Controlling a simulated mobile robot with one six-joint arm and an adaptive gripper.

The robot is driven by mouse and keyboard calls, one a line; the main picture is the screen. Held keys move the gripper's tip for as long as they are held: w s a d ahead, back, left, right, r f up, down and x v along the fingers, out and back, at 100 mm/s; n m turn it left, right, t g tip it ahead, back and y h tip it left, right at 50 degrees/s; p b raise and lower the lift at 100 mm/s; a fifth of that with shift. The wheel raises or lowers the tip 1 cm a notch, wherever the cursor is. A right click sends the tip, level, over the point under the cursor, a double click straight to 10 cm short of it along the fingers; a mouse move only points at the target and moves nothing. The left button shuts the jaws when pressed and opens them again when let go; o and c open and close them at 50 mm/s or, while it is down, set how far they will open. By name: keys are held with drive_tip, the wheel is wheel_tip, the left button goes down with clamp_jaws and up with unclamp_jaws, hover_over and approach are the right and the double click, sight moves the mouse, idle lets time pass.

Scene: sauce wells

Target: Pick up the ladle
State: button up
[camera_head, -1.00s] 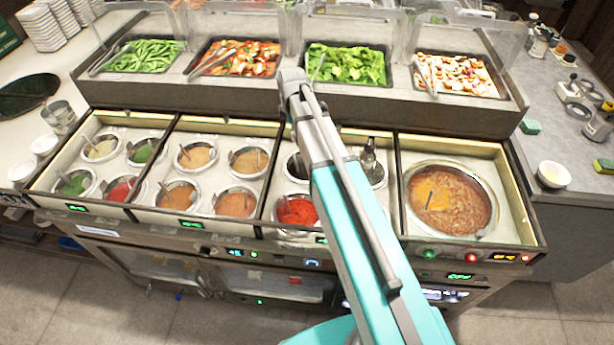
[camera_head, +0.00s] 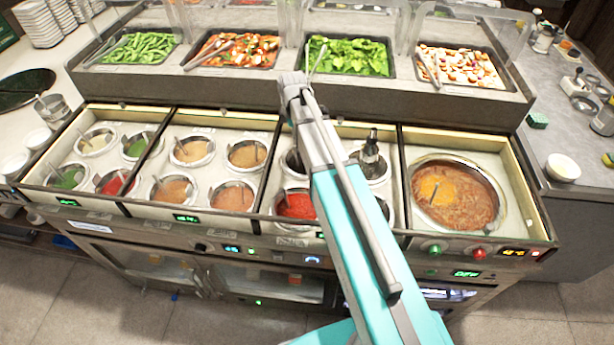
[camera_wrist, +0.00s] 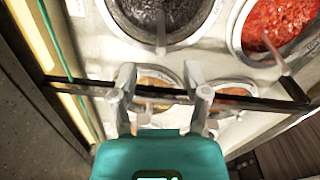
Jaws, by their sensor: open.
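Small ladles with thin handles stand in several of the sauce wells. In the wrist view one pale handle (camera_wrist: 274,51) rises from the red sauce well (camera_wrist: 285,22) at the upper right. A dark, upright object (camera_head: 372,148) stands in a well just right of my arm in the head view; I cannot tell whether it is a ladle. In the wrist view my gripper (camera_wrist: 162,97) is open, its two fingers apart over the wells with nothing seen between them. A dark well (camera_wrist: 160,18) lies ahead of it. In the head view my arm hides the gripper.
Dark divider bars (camera_wrist: 250,103) cross between the wells. A large soup pot (camera_head: 502,212) sits at the right. Food trays (camera_head: 347,55) with clear guards above stand behind. A small white bowl (camera_head: 563,168) is on the right counter.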

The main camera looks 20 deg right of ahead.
sight(295, 157)
drive_tip(key=shift+f+b, duration=1.45)
drive_tip(key=shift+f, duration=0.25)
drive_tip(key=shift+s+a+f+b, duration=0.1)
drive_tip(key=shift+a+f+b, duration=0.05)
drive_tip(key=shift+f+b, duration=2.45)
clamp_jaws()
